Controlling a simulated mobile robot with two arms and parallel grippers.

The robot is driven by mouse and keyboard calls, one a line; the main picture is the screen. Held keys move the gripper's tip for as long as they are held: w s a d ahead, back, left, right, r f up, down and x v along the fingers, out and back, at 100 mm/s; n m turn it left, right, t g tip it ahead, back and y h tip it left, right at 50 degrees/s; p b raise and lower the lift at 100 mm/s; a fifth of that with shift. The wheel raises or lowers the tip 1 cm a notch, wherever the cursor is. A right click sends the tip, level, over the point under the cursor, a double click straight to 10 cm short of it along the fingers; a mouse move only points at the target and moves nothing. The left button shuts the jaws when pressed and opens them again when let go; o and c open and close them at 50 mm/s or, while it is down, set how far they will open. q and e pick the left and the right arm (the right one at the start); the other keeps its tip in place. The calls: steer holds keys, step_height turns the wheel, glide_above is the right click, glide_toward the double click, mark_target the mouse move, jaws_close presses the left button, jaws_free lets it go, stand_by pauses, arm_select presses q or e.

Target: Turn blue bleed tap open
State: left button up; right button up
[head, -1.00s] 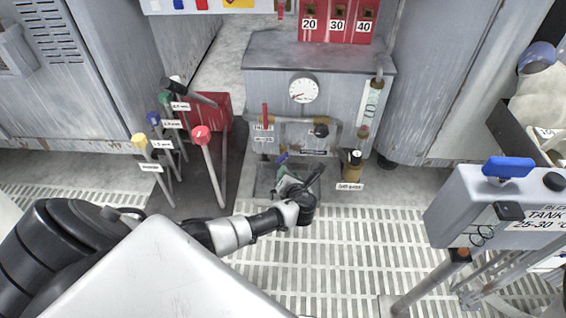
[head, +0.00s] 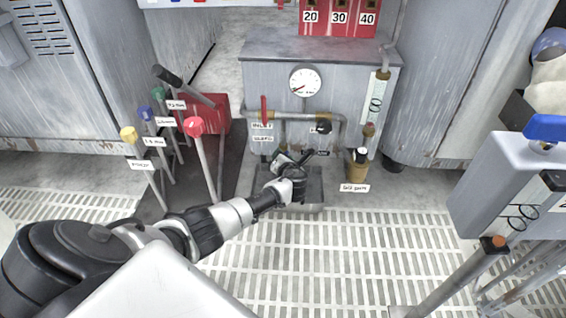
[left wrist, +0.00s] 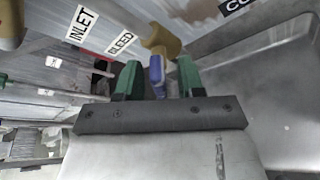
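The blue bleed tap handle (left wrist: 157,76) hangs under a brass fitting (left wrist: 161,40) in the left wrist view, beside the BLEED label (left wrist: 121,42). My left gripper (left wrist: 158,80) is open, with one green finger on each side of the handle. A gap shows on the left side; on the right the finger is very close, and I cannot tell whether it touches. In the head view my left gripper (head: 293,163) is low in front of the pipework and hides most of the tap. My right gripper is not in view.
A red lever (head: 264,109) stands on the inlet pipe (head: 285,116) above, below a round gauge (head: 304,83). Several coloured levers (head: 194,127) stand to the left. A brass valve (head: 358,165) is to the right. A tank box (head: 510,185) with another blue handle (head: 547,127) is at far right.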

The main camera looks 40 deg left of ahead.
arm_select(q)
steer(key=shift+c, duration=0.3)
jaws_close()
steer(key=shift+r, duration=0.1)
